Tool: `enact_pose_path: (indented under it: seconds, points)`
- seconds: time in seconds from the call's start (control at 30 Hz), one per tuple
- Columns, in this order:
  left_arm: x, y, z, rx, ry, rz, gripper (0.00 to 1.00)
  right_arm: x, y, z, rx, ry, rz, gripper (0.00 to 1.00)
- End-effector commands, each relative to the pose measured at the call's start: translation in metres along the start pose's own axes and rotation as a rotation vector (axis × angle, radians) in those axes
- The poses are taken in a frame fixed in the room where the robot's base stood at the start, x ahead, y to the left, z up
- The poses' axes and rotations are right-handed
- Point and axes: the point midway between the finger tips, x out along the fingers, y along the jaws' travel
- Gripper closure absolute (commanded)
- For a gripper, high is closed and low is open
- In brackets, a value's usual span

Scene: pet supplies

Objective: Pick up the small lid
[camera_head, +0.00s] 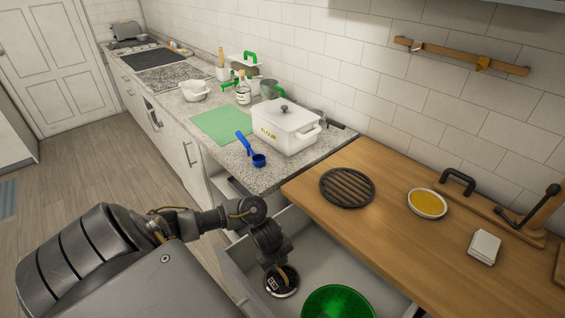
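A white box with gold lettering (283,133) stands on the stone counter, its white lid (285,114) with a dark knob in place on top. A green round object (338,302) lies in the open drawer (325,245), cut off by the bottom edge. My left gripper (281,281) is over the left part of the drawer, left of the green object. Its fingers are not clear, so its opening cannot be told. My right gripper is out of view.
A blue scoop (255,155) and green mat (223,124) lie on the counter near the box. A black round trivet (347,187), a bowl with yellow contents (427,203) and a white stack (484,246) are on the wooden top. The wooden top's front is clear.

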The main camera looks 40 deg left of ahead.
Motion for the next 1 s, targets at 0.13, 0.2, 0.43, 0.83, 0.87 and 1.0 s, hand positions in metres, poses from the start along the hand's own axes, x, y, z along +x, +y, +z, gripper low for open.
enact_pose_path:
  seconds: [0.13, 0.2, 0.43, 0.83, 0.87, 1.0]
  points:
    - [0.005, 0.001, -0.001, 0.007, 0.001, 0.004, 0.66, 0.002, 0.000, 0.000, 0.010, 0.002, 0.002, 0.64]
    - [0.015, 0.002, -0.002, 0.005, 0.002, 0.005, 0.66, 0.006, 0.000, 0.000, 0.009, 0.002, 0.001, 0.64]
    - [0.049, 0.002, -0.001, 0.003, 0.002, 0.005, 0.66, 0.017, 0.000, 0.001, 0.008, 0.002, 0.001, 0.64]
    - [0.073, 0.003, -0.002, 0.001, 0.001, 0.005, 0.66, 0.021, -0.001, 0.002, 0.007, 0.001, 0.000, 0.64]
    - [0.078, 0.004, -0.002, 0.001, 0.002, 0.006, 0.66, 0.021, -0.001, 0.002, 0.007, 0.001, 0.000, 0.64]
    - [0.098, 0.004, -0.002, 0.001, 0.002, 0.004, 0.66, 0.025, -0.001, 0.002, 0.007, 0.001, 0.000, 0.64]
